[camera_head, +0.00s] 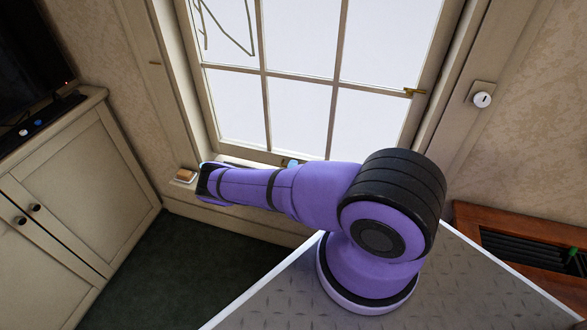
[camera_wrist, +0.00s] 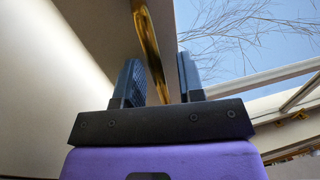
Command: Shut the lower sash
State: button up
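The paned window sash (camera_head: 298,75), in a cream frame, stands in the middle of the head view; bright sky fills its panes. My arm crosses in front of its lower edge, so I cannot tell how far the sash is raised.
A brass latch (camera_head: 413,91) sits on the sash's right side. A small wooden block (camera_head: 184,176) lies on the sill at left. A cream cabinet (camera_head: 75,195) stands left, a reddish wooden unit (camera_head: 520,240) right. Dark green floor (camera_head: 190,265) shows clear between cabinet and my base.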

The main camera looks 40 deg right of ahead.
jog(key=shift+a, duration=0.1)
jog(key=v, duration=1)
jog(key=shift+s+a+f, duration=0.1)
jog(key=shift+s+a, duration=0.15)
jog(key=m, duration=0.5)
jog(key=shift+d+r, duration=0.25)
jog(key=shift+r, duration=0.15)
jog(key=m, duration=0.4)
jog(key=m+y, duration=0.1)
jog(key=shift+d+r+m+g, duration=0.15)
jog(key=shift+r+m+g, duration=0.15)
jog(key=shift+r+m, duration=0.1)
jog(key=w+d+m+y, duration=0.1)
jog(key=d+m, duration=0.2)
jog(key=m, duration=0.5)
jog(key=w+d+m+g+y, duration=0.1)
jog(key=w+d+m, duration=0.1)
jog(key=m, duration=0.6)
jog(key=w+d+m, duration=0.1)
jog(key=d+m, duration=0.3)
jog(key=m, duration=0.5)
jog(key=shift+w+d+r+g+y, duration=0.1)
jog(key=shift+w+r+g+y, duration=0.1)
jog(key=shift+g+y, duration=0.15)
